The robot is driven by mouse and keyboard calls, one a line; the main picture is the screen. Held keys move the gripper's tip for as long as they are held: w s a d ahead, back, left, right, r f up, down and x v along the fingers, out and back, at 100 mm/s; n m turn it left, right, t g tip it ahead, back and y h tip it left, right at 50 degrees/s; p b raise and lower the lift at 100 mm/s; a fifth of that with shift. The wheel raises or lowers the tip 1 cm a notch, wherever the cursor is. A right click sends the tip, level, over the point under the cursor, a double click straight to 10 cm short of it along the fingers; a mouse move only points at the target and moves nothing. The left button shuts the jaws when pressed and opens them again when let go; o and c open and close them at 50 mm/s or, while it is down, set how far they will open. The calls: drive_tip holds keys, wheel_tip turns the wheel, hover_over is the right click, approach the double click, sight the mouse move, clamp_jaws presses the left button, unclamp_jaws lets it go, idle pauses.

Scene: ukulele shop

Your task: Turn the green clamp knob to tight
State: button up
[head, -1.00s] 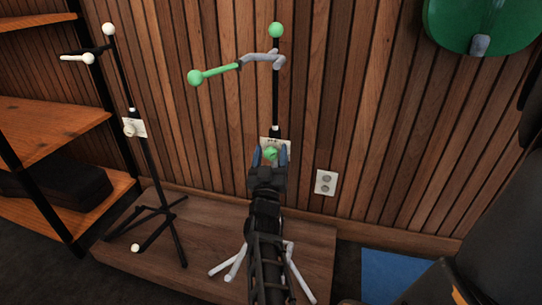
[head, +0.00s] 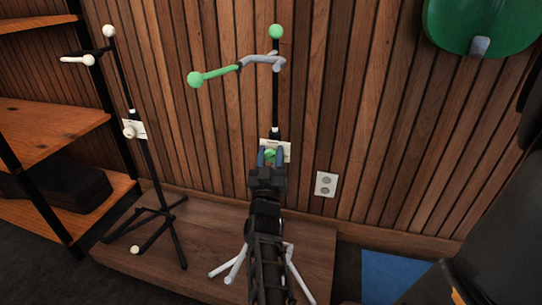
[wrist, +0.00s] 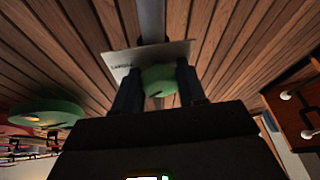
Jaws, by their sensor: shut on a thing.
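The green clamp knob (head: 270,155) sits on the black pole of the stand with green ends, in front of a white card (head: 283,147). My gripper (head: 270,158) is shut on the knob, with one finger on each side of it. In the wrist view the knob (wrist: 159,80) shows between the two dark fingers (wrist: 160,88), with the card (wrist: 147,60) behind it. The card's print is too small to read, and a dark mark shows on the knob's face. The stand's green-tipped arm (head: 217,75) reaches out to the left above my gripper.
A similar stand with white ends (head: 150,175) and a pale knob (head: 129,132) stands to the left. Both stands are on a low wooden platform (head: 205,230) before a slatted wall. Wooden shelves (head: 50,130) are at far left. A wall outlet (head: 326,184) is to the right.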

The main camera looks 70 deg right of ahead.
drive_tip(key=shift+f+m+b, duration=0.1)
drive_tip(key=shift+m+b, duration=0.2)
drive_tip(key=shift+m, duration=0.3)
drive_tip(key=m+g+h+b, duration=0.1)
drive_tip(key=m+g+b, duration=0.1)
drive_tip(key=m, duration=0.3)
drive_tip(key=shift+f+g, duration=0.1)
drive_tip(key=shift+g, duration=0.6)
drive_tip(key=m+g, duration=0.2)
drive_tip(key=m, duration=0.1)
drive_tip(key=m+g, duration=0.2)
drive_tip(key=m, duration=0.2)
drive_tip(key=shift+m+b, duration=0.3)
drive_tip(key=shift+b, duration=0.1)
drive_tip(key=shift+y, duration=0.3)
drive_tip(key=o, duration=1)
drive_tip(key=shift+o, duration=0.2)
drive_tip(key=shift+a, duration=0.1)
drive_tip(key=p+v, duration=0.1)
drive_tip(key=v, duration=0.6)
drive_tip(key=shift+a+p, duration=0.3)
